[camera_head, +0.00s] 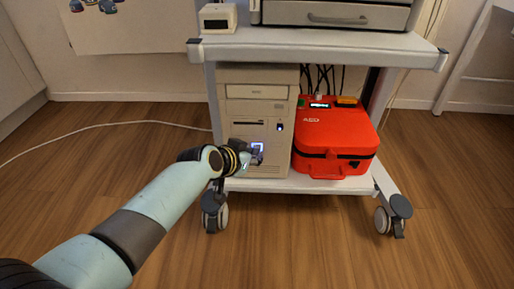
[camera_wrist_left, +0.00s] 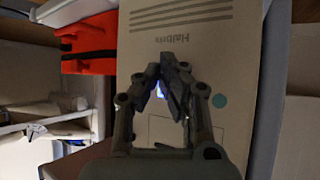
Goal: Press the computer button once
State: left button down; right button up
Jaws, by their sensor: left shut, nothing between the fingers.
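The beige computer tower (camera_head: 250,104) stands upright on the lower shelf of a cart. In the head view, a blue-violet glow (camera_head: 258,147) shows on its lower front, right at my left gripper (camera_head: 256,156), which covers part of that area. I cannot tell whether the fingertips touch the front or which part is the button. In the left wrist view, the gripper (camera_wrist_left: 168,62) is shut and empty before the computer's pale front (camera_wrist_left: 205,40). Blue light (camera_wrist_left: 159,88) shows between its finger links, and a teal round spot (camera_wrist_left: 219,101) lies to the right. My right gripper is out of view.
A red AED case (camera_head: 336,140) stands right of the computer on the same shelf (camera_head: 255,185). The cart's upper shelf (camera_head: 320,42) overhangs both. Casters (camera_head: 214,212) stand on the wooden floor. A white cable (camera_head: 100,126) runs along the floor at left.

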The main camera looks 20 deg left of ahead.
pick_arm(q)
jog(key=shift+s, duration=0.1)
jog(key=shift+s+d+p, duration=0.2)
jog(key=shift+s+p, duration=0.1)
jog(key=shift+s, duration=0.35)
jog(key=s, duration=0.2)
jog(key=s+d+p, duration=0.1)
jog(key=s, duration=0.1)
jog(key=shift+s+d, duration=0.2)
jog(key=shift+s, duration=0.2)
dwell(0.5)
